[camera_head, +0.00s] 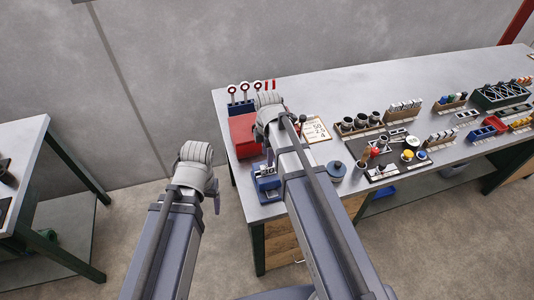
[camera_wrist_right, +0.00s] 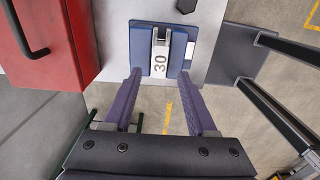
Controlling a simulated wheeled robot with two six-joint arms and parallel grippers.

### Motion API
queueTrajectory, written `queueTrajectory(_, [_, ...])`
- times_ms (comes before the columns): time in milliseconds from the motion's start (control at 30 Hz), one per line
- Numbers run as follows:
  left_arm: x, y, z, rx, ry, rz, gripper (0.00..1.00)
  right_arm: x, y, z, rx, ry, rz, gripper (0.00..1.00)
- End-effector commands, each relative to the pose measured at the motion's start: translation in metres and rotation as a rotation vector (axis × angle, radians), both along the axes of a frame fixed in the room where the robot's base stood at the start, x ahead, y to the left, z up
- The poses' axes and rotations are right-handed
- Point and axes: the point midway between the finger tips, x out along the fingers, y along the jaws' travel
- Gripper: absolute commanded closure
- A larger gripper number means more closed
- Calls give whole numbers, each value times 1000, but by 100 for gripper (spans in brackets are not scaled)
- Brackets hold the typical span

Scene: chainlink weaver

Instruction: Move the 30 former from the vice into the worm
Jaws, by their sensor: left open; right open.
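The 30 former is a pale block marked "30" (camera_wrist_right: 159,62), held upright in the blue vice (camera_wrist_right: 143,40) in the right wrist view. The vice (camera_head: 266,184) sits near the bench's left front corner in the head view; the former is hard to make out there. My right gripper (camera_wrist_right: 160,75) is open, its purple fingers either side of the former's near end with nothing between them gripped. In the head view its fingers are mostly hidden by my wrist. My left gripper (camera_head: 216,203) is open and empty, left of the bench, over the floor. I cannot identify the worm.
A red toolbox (camera_head: 243,136) stands behind the vice and also at left in the right wrist view (camera_wrist_right: 58,42). A blue-grey round pot (camera_head: 337,169) lies right of it. Racks of parts (camera_head: 361,124) fill the bench's right. Another table (camera_head: 22,150) stands at far left.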

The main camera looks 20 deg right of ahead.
Motion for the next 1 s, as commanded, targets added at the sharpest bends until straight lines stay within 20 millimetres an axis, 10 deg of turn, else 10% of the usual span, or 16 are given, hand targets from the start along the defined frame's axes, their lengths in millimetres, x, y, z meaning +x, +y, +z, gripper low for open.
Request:
queueTrajectory(333, [0,0,-61,0,0,0,26,0,0,-61,0,0,0,43])
queueTrajectory(767, [0,0,-69,0,0,1,26,0,0,-69,0,0,-1,43])
queueTrajectory(1000, [0,0,-69,0,0,1,26,0,0,-69,0,0,-1,70])
